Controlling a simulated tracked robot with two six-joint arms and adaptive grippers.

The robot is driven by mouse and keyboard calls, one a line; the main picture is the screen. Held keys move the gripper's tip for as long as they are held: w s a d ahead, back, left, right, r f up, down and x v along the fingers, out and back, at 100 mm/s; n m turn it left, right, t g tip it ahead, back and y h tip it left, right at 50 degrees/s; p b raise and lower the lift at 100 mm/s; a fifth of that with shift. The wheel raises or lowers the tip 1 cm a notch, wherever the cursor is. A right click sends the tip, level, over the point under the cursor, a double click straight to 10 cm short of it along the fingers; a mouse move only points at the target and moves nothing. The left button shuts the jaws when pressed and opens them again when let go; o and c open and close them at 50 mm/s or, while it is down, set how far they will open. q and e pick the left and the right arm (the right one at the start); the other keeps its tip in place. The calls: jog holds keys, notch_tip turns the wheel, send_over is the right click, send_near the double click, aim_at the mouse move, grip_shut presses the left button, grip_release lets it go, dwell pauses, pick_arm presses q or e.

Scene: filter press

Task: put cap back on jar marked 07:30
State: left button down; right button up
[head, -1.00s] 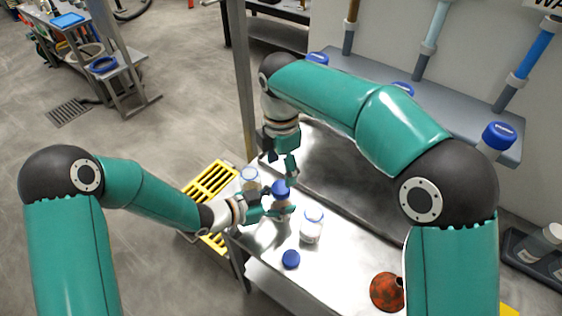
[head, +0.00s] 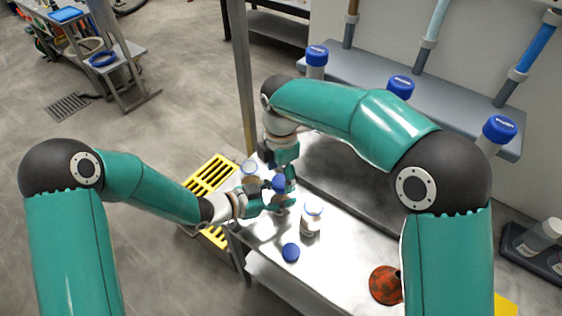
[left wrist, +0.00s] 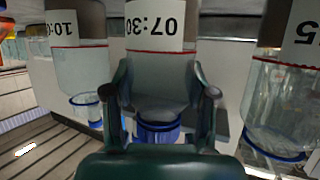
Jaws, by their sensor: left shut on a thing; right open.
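The jar marked 07:30 (left wrist: 160,75) stands between the fingers of my left gripper (left wrist: 163,92), which is shut on it. It appears upside down in the left wrist view. A blue cap (left wrist: 157,130) is at its mouth; I cannot tell how tightly it sits. In the head view this cap (head: 279,184) shows above the left gripper (head: 272,203). My right gripper (head: 290,178) is open, close beside the cap, its fingers partly hidden. A loose blue cap (head: 290,252) lies on the metal bench.
Uncapped jars stand on both sides: one at left (head: 249,176), one at right (head: 311,224). An orange-red funnel (head: 384,284) lies toward the bench's front right. Blue-capped containers (head: 400,88) stand along the grey shelf behind. A yellow grate (head: 212,175) lies left of the bench.

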jog(key=shift+f, duration=1.1)
